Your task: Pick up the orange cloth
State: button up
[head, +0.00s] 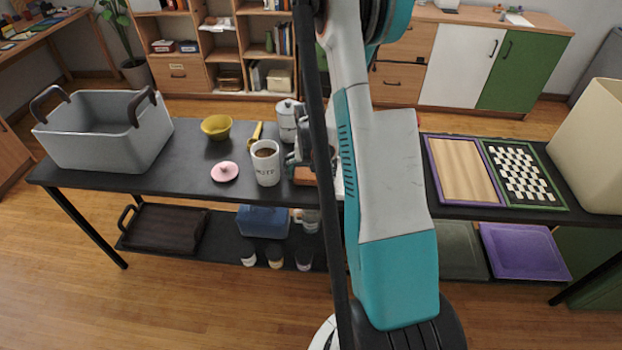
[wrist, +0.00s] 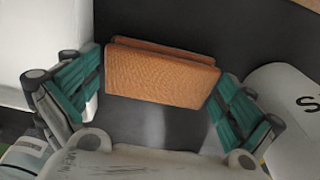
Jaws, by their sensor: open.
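The orange cloth (wrist: 160,75) is a folded, textured piece lying on the black table top, between the two fingers of my gripper (wrist: 158,105) in the wrist view. The fingers are spread wide, with teal pads on either side of the cloth. The left pad is very close to the cloth's left end and the right pad is near its right end; I cannot tell whether either touches. In the head view only a small part of the cloth (head: 304,175) shows beside my arm, and my gripper (head: 303,158) is partly hidden there.
A white mug (head: 267,168) with a dark drink stands just left of my gripper, and a lidded canister (head: 288,118) stands behind. A pink lid (head: 225,171), a yellow bowl (head: 217,127) and a grey basket (head: 100,145) are further left. A chessboard (head: 523,174) lies right.

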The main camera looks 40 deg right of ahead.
aim_at(311, 174)
jog(key=c, duration=0.8)
jog(key=shift+o, duration=0.2)
jog(key=shift+r, duration=0.1)
notch_tip(311, 174, up, 20)
jog(key=p, duration=0.7)
